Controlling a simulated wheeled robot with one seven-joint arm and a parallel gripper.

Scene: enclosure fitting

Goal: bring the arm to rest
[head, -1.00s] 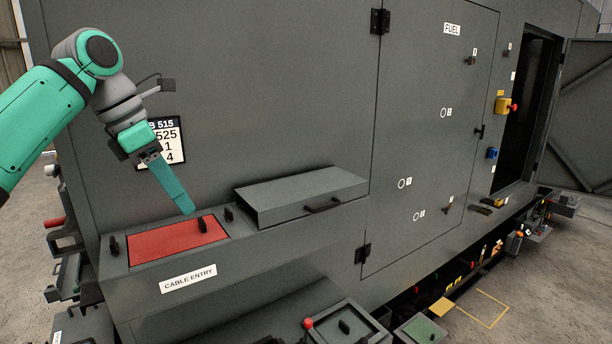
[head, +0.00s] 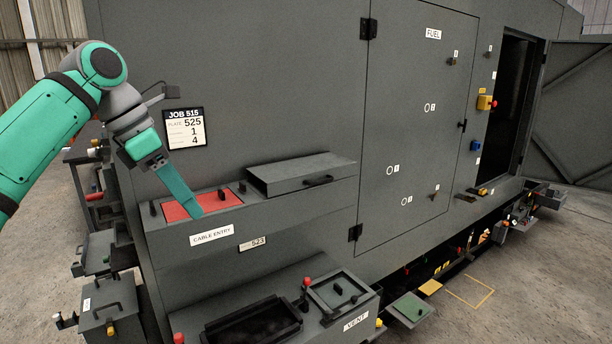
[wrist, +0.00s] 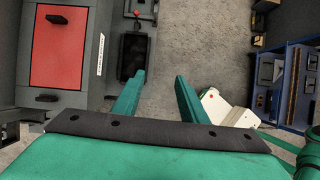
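My gripper (head: 196,210) hangs on the arm at the left of the head view, fingers pointing down and to the right. In that view it overlaps the red plate (head: 179,209) of the cable entry box. In the wrist view, its two green fingers (wrist: 158,97) stand apart with bare floor between them, so it is open and empty. There the red plate (wrist: 56,54) lies off to the left, clear of the fingers.
The grey enclosure (head: 290,100) fills the middle, with a raised lid (head: 300,172) beside the red plate. A vent box (head: 340,292) and dark opening (head: 255,328) stand low in front.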

